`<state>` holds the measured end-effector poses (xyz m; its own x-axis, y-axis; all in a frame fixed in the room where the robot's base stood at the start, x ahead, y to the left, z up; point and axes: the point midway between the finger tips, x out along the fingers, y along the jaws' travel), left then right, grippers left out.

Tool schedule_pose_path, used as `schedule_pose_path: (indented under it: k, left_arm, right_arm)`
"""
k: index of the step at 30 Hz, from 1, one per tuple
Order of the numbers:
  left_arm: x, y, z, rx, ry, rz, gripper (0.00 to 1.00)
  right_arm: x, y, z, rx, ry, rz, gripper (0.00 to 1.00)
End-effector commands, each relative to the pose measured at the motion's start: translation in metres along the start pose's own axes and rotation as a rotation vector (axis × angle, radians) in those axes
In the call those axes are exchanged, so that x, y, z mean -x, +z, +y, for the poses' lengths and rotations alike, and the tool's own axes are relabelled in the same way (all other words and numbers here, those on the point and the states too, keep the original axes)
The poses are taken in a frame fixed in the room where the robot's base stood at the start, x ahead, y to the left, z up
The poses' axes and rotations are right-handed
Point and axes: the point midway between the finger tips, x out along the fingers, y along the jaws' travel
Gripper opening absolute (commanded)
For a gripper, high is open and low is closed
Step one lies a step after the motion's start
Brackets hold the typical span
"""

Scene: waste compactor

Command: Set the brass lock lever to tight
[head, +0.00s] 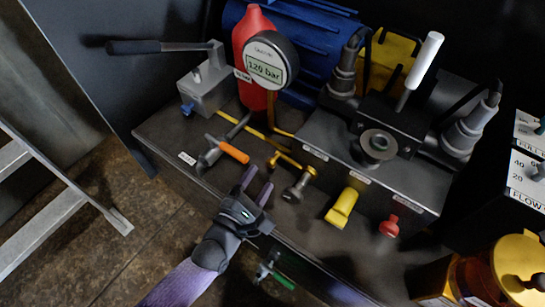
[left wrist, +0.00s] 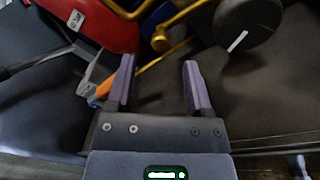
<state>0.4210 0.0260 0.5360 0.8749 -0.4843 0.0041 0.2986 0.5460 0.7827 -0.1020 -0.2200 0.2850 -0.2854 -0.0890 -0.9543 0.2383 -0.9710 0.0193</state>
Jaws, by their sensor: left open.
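The brass lock lever (head: 286,158) is a small brass-coloured bar on the dark bench front, left of a round metal knob in the head view. My left gripper (head: 257,188) is just below and left of it, fingers apart with nothing between them. In the left wrist view the two purple fingers (left wrist: 159,82) are spread, with yellow bars beyond them; I cannot tell which part there is the lever. No contact with the lever shows. I cannot read a tight mark. My right gripper is not in view.
An orange-handled valve (head: 233,152) lies close left of the gripper. A yellow handle (head: 342,207) and a red knob (head: 389,226) stick out to the right. A gauge (head: 270,61) reading 120 bar stands behind. A green-handled part (head: 281,279) sits low near my arm.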

Motion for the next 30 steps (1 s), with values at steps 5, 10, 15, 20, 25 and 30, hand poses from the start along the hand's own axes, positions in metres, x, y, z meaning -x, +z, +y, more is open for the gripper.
schedule_pose_path:
  k: [5,10,15,20,25,30]
  left_arm:
    - [-0.041,-0.004,-0.006,0.002,-0.002,0.002,0.66]
    - [-0.06,-0.003,-0.003,0.0,-0.003,0.003,0.66]
    - [-0.062,-0.001,-0.001,-0.002,-0.002,0.003,0.66]
    - [-0.062,-0.001,-0.001,-0.002,-0.002,0.003,0.51]
    - [-0.062,-0.002,-0.001,-0.002,-0.002,0.003,0.15]
    - [-0.062,-0.001,-0.001,-0.002,-0.002,0.003,0.0]
  right_arm:
    - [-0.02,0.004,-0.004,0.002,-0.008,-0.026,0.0]
    - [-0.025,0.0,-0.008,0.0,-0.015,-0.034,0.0]
    - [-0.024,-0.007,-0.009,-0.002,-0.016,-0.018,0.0]
    - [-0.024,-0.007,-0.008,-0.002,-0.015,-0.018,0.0]
    - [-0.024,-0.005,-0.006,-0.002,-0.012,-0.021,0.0]
    - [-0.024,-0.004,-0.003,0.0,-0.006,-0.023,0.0]
